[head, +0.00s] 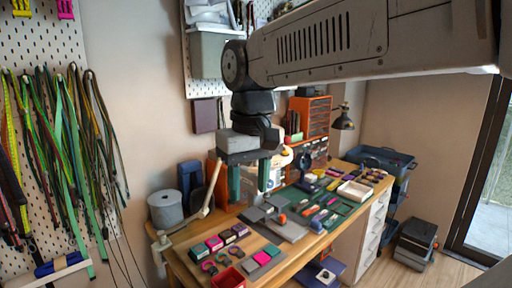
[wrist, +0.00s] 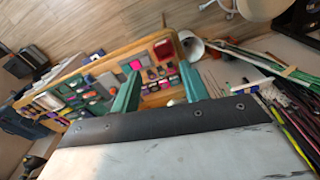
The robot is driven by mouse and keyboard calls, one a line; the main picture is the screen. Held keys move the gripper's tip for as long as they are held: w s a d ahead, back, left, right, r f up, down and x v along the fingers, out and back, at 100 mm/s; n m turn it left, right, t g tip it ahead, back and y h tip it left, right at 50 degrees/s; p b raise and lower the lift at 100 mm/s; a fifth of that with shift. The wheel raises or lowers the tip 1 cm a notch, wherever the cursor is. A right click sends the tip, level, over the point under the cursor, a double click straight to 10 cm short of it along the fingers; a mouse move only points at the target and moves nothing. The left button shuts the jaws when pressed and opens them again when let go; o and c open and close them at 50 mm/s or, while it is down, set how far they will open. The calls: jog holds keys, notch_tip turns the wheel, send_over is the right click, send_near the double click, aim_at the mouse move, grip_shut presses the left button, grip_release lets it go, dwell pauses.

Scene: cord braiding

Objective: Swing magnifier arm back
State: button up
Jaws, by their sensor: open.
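The beige magnifier arm (head: 203,211) rises from a clamp at the left edge of the workbench and slants up to the right. A pale rounded head (head: 282,158), probably the magnifier's, shows partly behind my gripper (head: 249,192); its lens cannot be made out. In the wrist view, a pale rounded part (wrist: 262,8), likely the same head, is cut off at the top right. My gripper's green fingers point down above the bench, spread apart and empty. They also show in the wrist view (wrist: 160,72), apart from the pale part.
The wooden workbench (head: 190,275) holds several colored blocks, a red tray (head: 229,278) and a green mat (head: 335,216). A grey roll (head: 165,211) stands at the left. A black lamp (head: 343,120) and orange drawer unit (head: 310,118) stand behind. Cords (head: 75,150) hang on the left pegboard.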

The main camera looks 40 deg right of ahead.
jog(key=w+d+r, duration=0.3)
jog(key=w+d+r+m, duration=0.1)
jog(key=w+d+r, duration=0.2)
jog(key=w+d, duration=0.1)
jog(key=w+d+r+m, duration=0.1)
jog(key=w+d+r, duration=0.2)
jog(key=shift+w+d+g, duration=0.3)
jog(key=shift+g, duration=0.1)
jog(key=shift+w+d+f, duration=0.15)
jog(key=shift+d, duration=0.05)
notch_tip(320, 180, down, 7)
jog(key=shift+a+f, duration=0.1)
jog(key=shift+f, duration=0.05)
grip_shut()
